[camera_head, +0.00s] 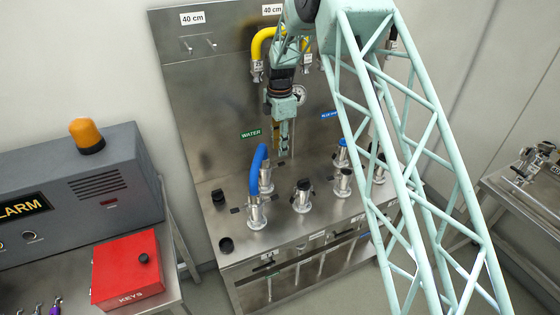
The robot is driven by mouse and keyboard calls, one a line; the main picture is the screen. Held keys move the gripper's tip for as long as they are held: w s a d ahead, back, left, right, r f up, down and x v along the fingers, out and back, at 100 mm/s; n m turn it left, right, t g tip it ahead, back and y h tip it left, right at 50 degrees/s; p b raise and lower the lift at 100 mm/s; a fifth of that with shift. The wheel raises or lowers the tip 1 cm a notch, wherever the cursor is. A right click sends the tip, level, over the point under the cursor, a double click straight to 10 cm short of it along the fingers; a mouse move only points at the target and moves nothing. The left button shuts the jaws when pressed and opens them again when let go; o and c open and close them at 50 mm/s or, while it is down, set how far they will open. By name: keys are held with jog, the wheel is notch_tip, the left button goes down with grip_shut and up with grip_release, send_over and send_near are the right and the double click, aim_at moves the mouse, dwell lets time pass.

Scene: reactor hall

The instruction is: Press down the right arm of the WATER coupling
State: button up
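The green WATER label (250,133) is on the steel back panel. Below it, a blue hose (258,172) arches between two metal couplings on the bench: a front one (256,213) and one behind it (266,180). Which of them is the WATER coupling is not certain, and their side arms are too small to make out clearly. My gripper (283,150) points down in front of the panel, right of the label and above and right of the rear coupling. It appears apart from both couplings. Its fingers are seen too narrowly to tell whether they are open.
More metal couplings with dark or blue tops (302,195) stand right of the hose. A yellow hose (262,42) and a gauge (299,95) are on the panel behind my arm. A red KEYS box (127,268) and a grey alarm unit (75,190) are at left.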

aim_at(280, 164)
jog(key=shift+f, duration=3.75)
jog(key=c, duration=0.8)
jog(key=shift+c, duration=0.2)
